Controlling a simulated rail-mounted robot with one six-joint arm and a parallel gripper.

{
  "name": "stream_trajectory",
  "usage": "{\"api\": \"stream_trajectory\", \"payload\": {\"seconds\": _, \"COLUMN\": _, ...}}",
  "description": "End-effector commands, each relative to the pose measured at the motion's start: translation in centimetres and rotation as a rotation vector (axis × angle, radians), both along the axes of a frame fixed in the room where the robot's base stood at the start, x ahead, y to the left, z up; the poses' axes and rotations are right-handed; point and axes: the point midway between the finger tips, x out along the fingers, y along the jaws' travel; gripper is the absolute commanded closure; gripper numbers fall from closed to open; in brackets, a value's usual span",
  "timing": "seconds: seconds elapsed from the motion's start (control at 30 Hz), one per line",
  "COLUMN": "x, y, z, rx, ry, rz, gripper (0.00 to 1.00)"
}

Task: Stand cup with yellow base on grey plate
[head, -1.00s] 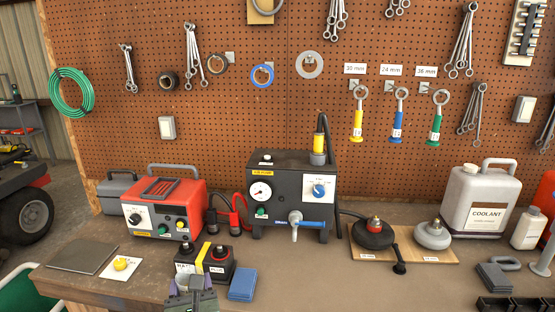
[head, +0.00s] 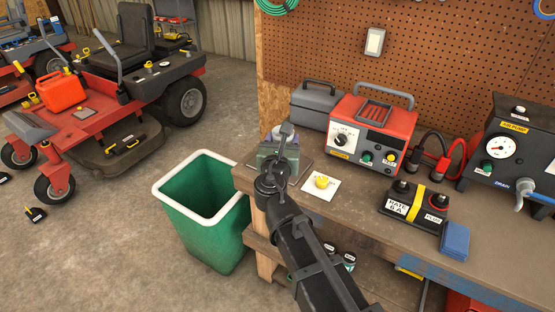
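The grey plate (head: 304,166) lies at the left end of the workbench, and my gripper hides most of it. My gripper (head: 281,136) is over or just beyond the plate, seen from behind. A pale purplish patch shows at its far end; I cannot tell whether this is finger or a held thing. Its fingers are too hidden to tell open from shut. A small yellow piece (head: 322,182) sits on a white card (head: 319,191) right of the plate. I cannot make out a cup with a yellow base for certain.
A red charger (head: 370,133) and a grey toolbox (head: 315,108) stand behind. A black battery (head: 413,207) and blue block (head: 455,241) are to the right. A green bin (head: 203,211) stands on the floor left of the bench; a red mower (head: 110,90) is beyond.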

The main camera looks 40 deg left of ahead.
Motion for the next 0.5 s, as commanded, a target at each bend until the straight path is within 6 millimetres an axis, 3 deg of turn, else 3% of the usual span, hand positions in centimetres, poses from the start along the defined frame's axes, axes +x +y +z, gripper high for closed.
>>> {"api": "stream_trajectory", "payload": {"seconds": 0.03, "x": 2.9, "y": 3.3, "z": 0.5, "rx": 0.000, "ry": 0.000, "rz": -0.013, "gripper": 0.73}}
{"api": "stream_trajectory", "payload": {"seconds": 0.2, "x": 10.3, "y": 9.6, "z": 1.1, "rx": 0.000, "ry": 0.000, "rz": -0.053, "gripper": 0.73}}
{"api": "stream_trajectory", "payload": {"seconds": 0.33, "x": 13.5, "y": 11.9, "z": 1.4, "rx": 0.000, "ry": 0.000, "rz": -0.069, "gripper": 0.73}}
{"api": "stream_trajectory", "payload": {"seconds": 0.5, "x": 14.5, "y": 12.4, "z": 1.4, "rx": 0.000, "ry": 0.000, "rz": -0.076, "gripper": 0.73}}
